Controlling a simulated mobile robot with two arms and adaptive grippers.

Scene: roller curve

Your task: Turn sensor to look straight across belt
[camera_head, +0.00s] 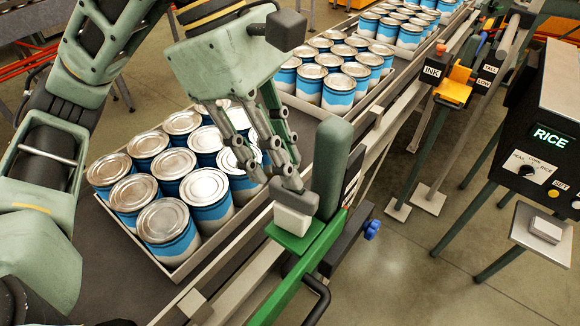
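My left gripper (280,172) reaches down from the upper left, its fingers over the near rail of the belt. A pale grey block (293,218), which may be the sensor, sits at its fingertips on a green bracket (300,240). The fingers partly cover the block, and I cannot tell whether they grip it or which way it faces. A dark green upright (331,160) stands beside it, with a dark block and a blue knob (372,230) to the right. The belt (112,255) runs from lower left to upper right. My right gripper is not in view.
A tray (177,272) of blue-and-white cans is close beside the gripper; another tray (312,108) stands farther along. A control box (545,150) reading RICE is at right. An orange clamp (454,85) by an INK label is on the rail. Open floor lies between.

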